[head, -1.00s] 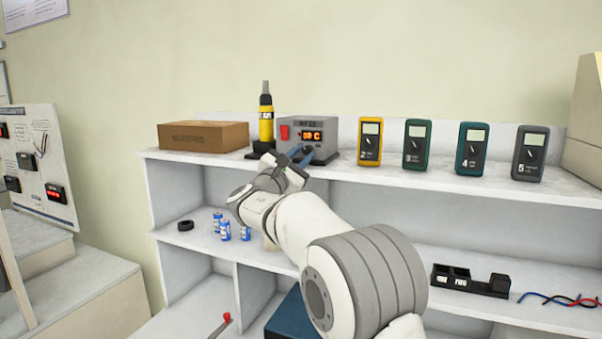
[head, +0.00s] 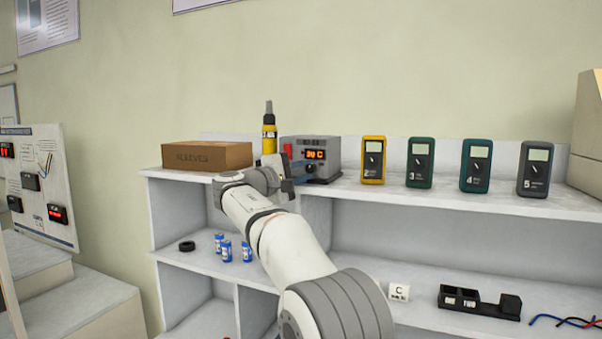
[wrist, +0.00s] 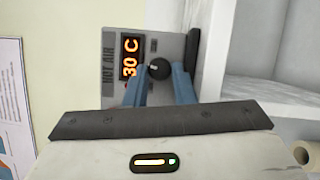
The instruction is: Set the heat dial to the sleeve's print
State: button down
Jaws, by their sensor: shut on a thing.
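The grey hot air station (head: 330,148) stands on the top shelf. Its orange display (wrist: 130,57) reads 30 C in the wrist view. The small black heat dial (wrist: 159,69) sits beside the display, with a pale mark on it. My gripper (wrist: 160,78) has its two blue fingers on either side of the dial and is shut on it. In the head view my gripper (head: 296,172) is at the station's front, partly hidden by my wrist. A brown box marked SLEEVES (head: 206,156) stands to the left; no single sleeve or its print is visible.
A yellow and black hot air tool (head: 269,138) stands between box and station. Several meters, the nearest yellow (head: 373,160), stand to the right. Blue cells (head: 226,250), a white C block (head: 399,291) and a black holder (head: 480,302) are on the lower shelf.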

jog(key=shift+m+g, duration=0.3)
jog(key=shift+m, duration=0.3)
jog(key=c, duration=1.3)
grip_release()
jog(key=shift+o, duration=0.5)
jog(key=shift+f, duration=0.1)
jog(key=shift+f, duration=0.1)
jog(key=shift+a+f, duration=0.1)
jog(key=shift+a, duration=0.05)
